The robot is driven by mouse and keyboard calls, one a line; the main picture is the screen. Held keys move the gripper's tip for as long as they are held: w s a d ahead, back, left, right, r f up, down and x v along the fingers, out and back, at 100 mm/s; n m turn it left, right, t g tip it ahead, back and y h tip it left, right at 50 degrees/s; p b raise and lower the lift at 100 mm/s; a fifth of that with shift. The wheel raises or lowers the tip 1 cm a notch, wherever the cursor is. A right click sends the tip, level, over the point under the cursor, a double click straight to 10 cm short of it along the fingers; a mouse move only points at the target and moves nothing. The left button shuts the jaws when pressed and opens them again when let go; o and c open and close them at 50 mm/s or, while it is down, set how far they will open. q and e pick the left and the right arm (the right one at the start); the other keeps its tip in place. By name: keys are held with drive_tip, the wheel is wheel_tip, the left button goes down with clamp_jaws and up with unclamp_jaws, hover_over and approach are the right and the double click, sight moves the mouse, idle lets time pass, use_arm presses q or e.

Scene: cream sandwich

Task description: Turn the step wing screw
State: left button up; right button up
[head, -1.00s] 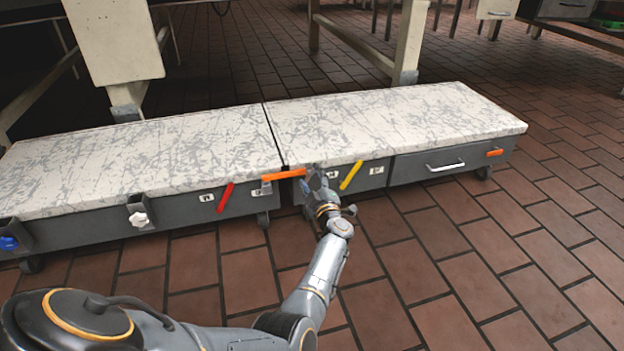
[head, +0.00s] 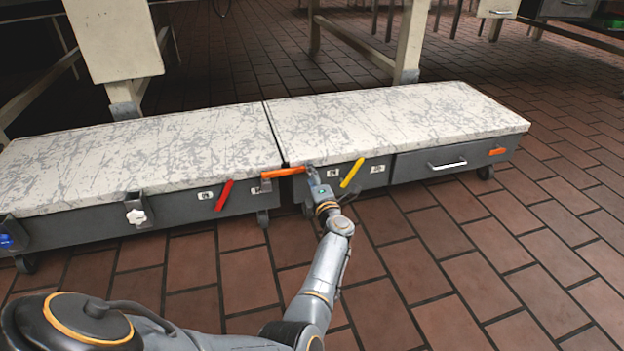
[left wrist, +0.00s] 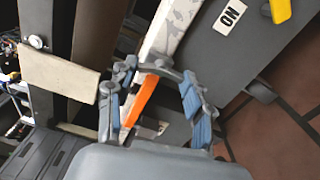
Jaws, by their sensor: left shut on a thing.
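The step is two low dark grey wheeled units with pale marbled tops, left (head: 110,160) and right (head: 390,120). A white wing-shaped knob (head: 136,216), apparently the wing screw, sits in a bracket on the left unit's front. An orange lever (head: 284,172) spans the joint between the units. My left gripper (head: 309,171) is at this lever's right end, far right of the white knob. In the left wrist view the orange lever (left wrist: 141,100) lies between the fingers (left wrist: 155,108), which hold it; their exact contact is unclear. My right gripper is out of view.
A red lever (head: 224,195), a yellow lever (head: 351,173) and a drawer handle (head: 446,165) are on the front faces. A blue knob (head: 6,241) is at the far left. Table legs stand behind. The brick floor in front is clear.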

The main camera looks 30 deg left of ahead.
use_arm(q)
drive_tip(key=shift+n, duration=0.6)
drive_tip(key=o, duration=1.2)
